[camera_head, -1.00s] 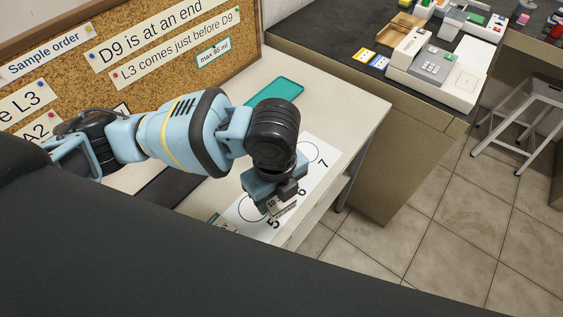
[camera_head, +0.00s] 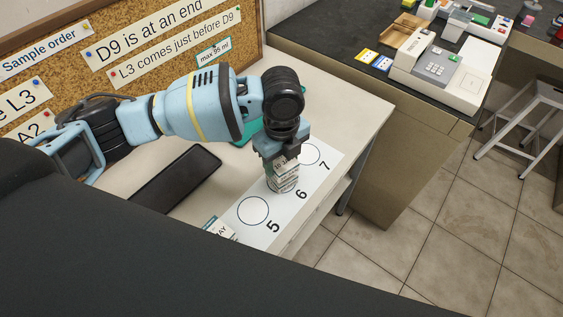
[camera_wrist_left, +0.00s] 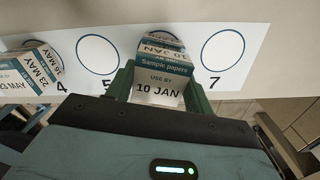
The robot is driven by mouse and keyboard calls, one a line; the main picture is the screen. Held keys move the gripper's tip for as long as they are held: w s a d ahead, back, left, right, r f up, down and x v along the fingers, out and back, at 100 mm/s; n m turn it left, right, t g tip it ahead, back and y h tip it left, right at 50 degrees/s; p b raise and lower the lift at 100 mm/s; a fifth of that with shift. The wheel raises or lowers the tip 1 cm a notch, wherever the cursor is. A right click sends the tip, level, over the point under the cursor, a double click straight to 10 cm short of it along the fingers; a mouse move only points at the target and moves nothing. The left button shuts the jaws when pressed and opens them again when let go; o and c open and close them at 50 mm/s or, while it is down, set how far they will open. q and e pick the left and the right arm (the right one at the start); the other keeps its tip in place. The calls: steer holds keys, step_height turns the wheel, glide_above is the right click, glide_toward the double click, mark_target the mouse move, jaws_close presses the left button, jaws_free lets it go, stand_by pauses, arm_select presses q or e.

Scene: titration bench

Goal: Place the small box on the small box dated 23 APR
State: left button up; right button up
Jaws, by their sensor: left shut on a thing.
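My left gripper (camera_head: 284,158) is shut on a small white and teal box (camera_head: 285,178) with several printed lines, above or on the circle marked 6 of the white strip. In the left wrist view the gripper (camera_wrist_left: 160,95) has its green fingers on both sides of this box (camera_wrist_left: 160,85), which reads "Sample papers, USE BY 10 JAN". I cannot tell whether it touches the strip or a thing under it. No label reading 23 APR is legible. My right gripper is not in view.
The white strip (camera_head: 310,185) has empty circles at 5 and 7. Boxes dated 23 MAY and 16 MAY (camera_wrist_left: 30,70) stand near 4. A dark flat tray (camera_head: 175,182) and a teal item (camera_head: 245,133) lie behind. The table's edge is close in front.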

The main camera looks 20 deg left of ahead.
mark_target(282, 160)
arm_select(q)
steer(key=shift+f, duration=0.8)
steer(key=shift+f, duration=0.15)
steer(key=o, duration=1)
step_height(282, 160, up, 12)
steer(key=shift+r+p, duration=0.2)
steer(key=shift+p, duration=0.25)
